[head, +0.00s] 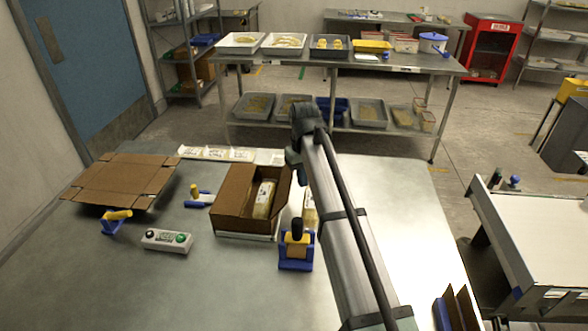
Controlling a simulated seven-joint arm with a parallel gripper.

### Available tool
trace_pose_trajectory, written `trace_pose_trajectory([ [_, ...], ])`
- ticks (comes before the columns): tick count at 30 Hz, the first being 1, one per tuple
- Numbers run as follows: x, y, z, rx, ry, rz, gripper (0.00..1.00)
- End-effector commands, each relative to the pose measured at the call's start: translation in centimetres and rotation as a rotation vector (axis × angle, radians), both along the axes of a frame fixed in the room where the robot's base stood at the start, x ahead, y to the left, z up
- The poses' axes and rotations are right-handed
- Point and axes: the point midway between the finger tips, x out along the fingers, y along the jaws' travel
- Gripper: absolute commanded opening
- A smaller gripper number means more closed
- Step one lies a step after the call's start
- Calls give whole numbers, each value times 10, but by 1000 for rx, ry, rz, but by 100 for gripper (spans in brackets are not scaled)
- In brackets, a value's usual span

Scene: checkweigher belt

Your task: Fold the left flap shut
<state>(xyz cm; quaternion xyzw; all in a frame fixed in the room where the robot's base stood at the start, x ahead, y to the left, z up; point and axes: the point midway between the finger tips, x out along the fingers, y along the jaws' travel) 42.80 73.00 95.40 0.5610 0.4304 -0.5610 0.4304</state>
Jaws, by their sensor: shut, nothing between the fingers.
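An open brown cardboard box (247,224) stands on the steel table, left of my arm. A pale wrapped pack (263,199) with a printed label shows inside it. Other panels stand at the back and right. My gripper (293,168) is small in the picture, just beyond the box's back right corner and beside my arm link. It is shut and empty; its fingertips are hard to make out, and I cannot tell whether it touches the box.
A flat carton blank (120,183) lies at the left. A button box (167,240), a blue-and-yellow tape dispenser (296,249) and a blue-and-yellow tool (115,219) stand near the box. A row of wrapped packs (228,154) lies behind. The front left table area is clear.

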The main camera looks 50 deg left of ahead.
Motion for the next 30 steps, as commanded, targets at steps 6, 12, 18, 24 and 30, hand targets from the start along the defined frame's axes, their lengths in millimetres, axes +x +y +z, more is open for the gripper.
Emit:
trace_pose_trajectory([
  [6, 0, 0, 0, 0, 0, 0, 0],
  [12, -5, 6, 1, 0, 0, 1, 0],
  [18, -16, 17, 2, 0, 0, 2, 0],
  [24, -25, 25, 3, 0, 0, 0, 0],
  [30, -25, 25, 3, 0, 0, 0, 0],
])
